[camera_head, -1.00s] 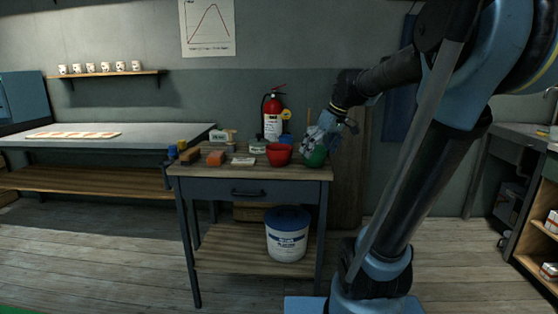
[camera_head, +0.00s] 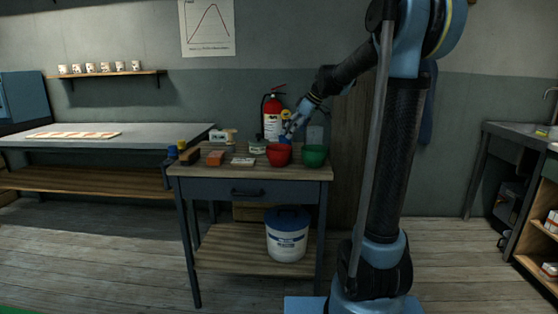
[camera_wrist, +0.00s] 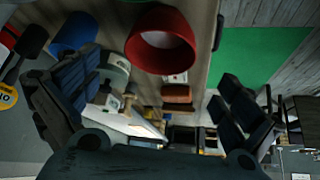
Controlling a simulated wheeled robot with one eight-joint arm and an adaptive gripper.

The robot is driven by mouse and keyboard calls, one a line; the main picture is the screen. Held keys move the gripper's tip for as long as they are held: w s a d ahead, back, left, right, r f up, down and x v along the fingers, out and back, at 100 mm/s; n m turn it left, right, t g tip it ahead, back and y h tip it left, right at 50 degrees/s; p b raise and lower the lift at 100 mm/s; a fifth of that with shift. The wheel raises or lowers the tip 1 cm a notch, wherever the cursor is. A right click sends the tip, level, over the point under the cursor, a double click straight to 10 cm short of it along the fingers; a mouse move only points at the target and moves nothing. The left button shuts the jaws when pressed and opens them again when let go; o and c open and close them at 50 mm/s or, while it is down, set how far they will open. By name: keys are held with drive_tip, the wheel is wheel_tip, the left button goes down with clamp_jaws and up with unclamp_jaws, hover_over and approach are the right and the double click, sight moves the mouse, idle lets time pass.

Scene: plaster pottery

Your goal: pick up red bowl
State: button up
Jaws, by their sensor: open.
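My gripper (camera_head: 288,136) is just above and behind the red bowl in the head view. In the wrist view its two dark fingers (camera_wrist: 160,95) are spread wide with nothing held between them. A green bowl (camera_head: 315,155) stands right of the red bowl.
A red fire extinguisher (camera_head: 272,115) is behind the bench. A white bucket (camera_head: 287,240) stands on the lower shelf. The floor in front is clear.

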sight(279, 152)
drive_tip(key=x, duration=1.1)
drive_tip(key=shift+a+f, duration=0.15)
drive_tip(key=shift+f, duration=0.15)
drive_tip(key=c, duration=1)
